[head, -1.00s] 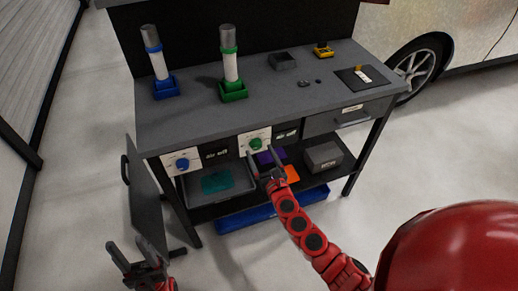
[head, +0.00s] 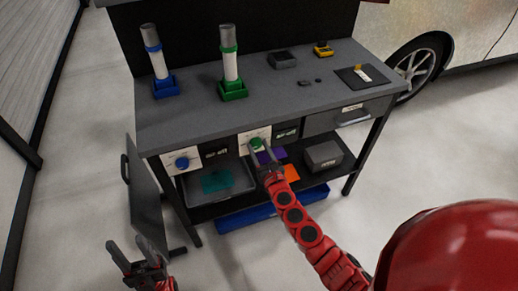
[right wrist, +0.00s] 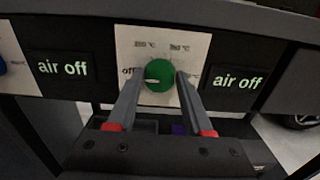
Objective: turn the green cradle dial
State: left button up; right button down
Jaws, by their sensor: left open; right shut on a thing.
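The green dial (head: 256,143) sits on a white panel on the front of the workbench. In the right wrist view the green dial (right wrist: 159,75) shows a pale pointer mark towards "off", and the displays beside it read "air off". My right gripper (head: 260,149) is at the dial, its fingers closed on the dial's two sides; it also shows in the right wrist view (right wrist: 153,82). My left gripper (head: 131,252) is open and empty, low at the left.
A blue dial (head: 182,162) is on the panel to the left, below the blue cradle (head: 166,88). A drawer with a handle (head: 351,117) is at the right. Trays and coloured sheets lie on the lower shelf.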

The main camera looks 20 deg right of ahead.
jog(key=shift+m, duration=0.4)
jog(key=m+b, duration=0.2)
jog(key=m, duration=0.2)
jog(key=shift+d+f+m, duration=0.1)
jog(key=shift+m, duration=0.3)
jog(key=m+b, duration=0.2)
jog(key=m, duration=0.4)
jog(key=shift+d+f, duration=0.1)
jog(key=m, duration=0.6)
jog(key=shift+b, duration=0.35)
jog(key=m, duration=0.3)
jog(key=shift+f, duration=0.1)
jog(key=shift+m, duration=1.6)
jog(key=shift+f, duration=0.1)
